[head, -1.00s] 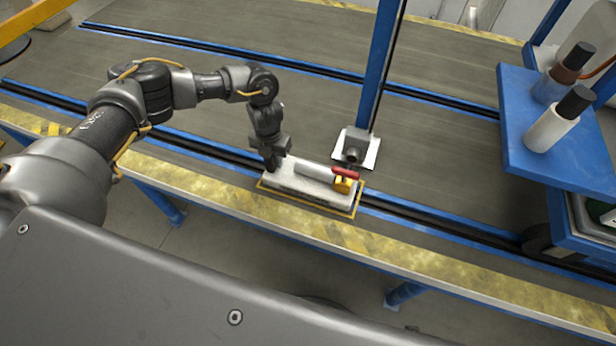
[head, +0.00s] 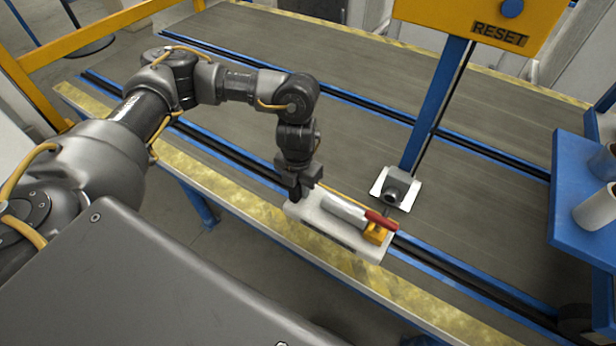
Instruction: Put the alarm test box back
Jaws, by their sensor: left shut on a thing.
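The alarm test box (head: 322,222) is a flat white box with a grey cylinder, a red handle (head: 381,220) and a yellow block (head: 375,234) on top. My left gripper (head: 296,192) is shut on its left end. The box is over the near edge of the grey table and looks slightly raised, though the gap below it is hard to judge. Part of a thin yellow outline (head: 340,197) shows behind it on the table. My right gripper is not in view.
A blue post on a white-plated base (head: 396,188) stands just behind the box and carries a yellow RESET panel (head: 480,28). A blue shelf (head: 575,190) with containers is at the right. The grey table surface (head: 370,90) behind is clear.

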